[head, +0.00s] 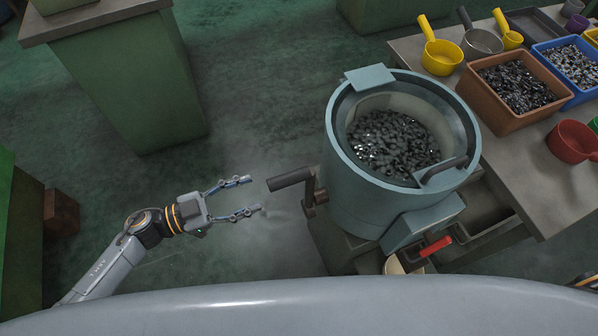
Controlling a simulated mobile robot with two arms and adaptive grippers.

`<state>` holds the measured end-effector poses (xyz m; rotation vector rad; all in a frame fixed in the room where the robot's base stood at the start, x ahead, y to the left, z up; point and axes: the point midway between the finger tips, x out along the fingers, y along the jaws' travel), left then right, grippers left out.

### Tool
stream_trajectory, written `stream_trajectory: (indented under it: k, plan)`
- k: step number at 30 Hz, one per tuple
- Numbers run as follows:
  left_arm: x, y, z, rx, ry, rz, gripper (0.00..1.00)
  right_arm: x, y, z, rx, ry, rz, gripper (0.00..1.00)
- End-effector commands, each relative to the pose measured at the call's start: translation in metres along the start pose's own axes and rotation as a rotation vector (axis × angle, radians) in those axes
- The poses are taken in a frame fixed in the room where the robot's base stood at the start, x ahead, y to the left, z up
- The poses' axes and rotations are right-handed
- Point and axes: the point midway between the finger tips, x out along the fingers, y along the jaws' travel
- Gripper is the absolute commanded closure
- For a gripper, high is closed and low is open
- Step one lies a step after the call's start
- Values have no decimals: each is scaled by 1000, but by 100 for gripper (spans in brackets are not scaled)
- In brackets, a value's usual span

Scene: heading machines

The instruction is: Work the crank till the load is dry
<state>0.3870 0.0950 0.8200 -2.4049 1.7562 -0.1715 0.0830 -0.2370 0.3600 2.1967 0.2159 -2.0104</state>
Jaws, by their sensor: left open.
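A blue-grey drum machine (345,187) stands right of centre with its top open. A load of small dark, shiny metal parts (393,143) lies in its pale inner basket. The crank (290,179) sticks out from the drum's left side, with a dark grip pointing left. My left gripper (256,195) is open and empty just left of the crank grip, its fingers pointing at it, apart from it. A bit of my right arm may show at the lower right edge; its gripper is not in view.
A table (545,190) at the right holds a brown bin (512,92) and a blue bin (570,66) of parts, yellow scoops (440,57) and a red pot (572,141). A red lever (435,246) sits low on the drum's front. A green cabinet (130,85) stands upper left. The floor between is clear.

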Motion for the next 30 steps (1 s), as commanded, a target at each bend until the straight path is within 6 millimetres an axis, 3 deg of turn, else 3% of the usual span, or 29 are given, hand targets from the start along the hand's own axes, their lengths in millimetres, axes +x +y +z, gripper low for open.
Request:
stream_trajectory:
  k: [9, 15, 21, 30]
  plan:
    - [70, -2, -3, 1, 4, -5, 50, -13, 0, 3, -5, -6, -1, 55]
    - [101, -2, -1, 1, 2, -5, 50, -17, 0, -2, -6, 1, -1, 55]
    - [115, -2, 0, 1, 0, -5, 50, -18, 0, -4, -5, 5, -1, 55]
    - [116, -2, 0, 1, -1, -5, 52, -18, -2, -5, -3, 6, -3, 55]
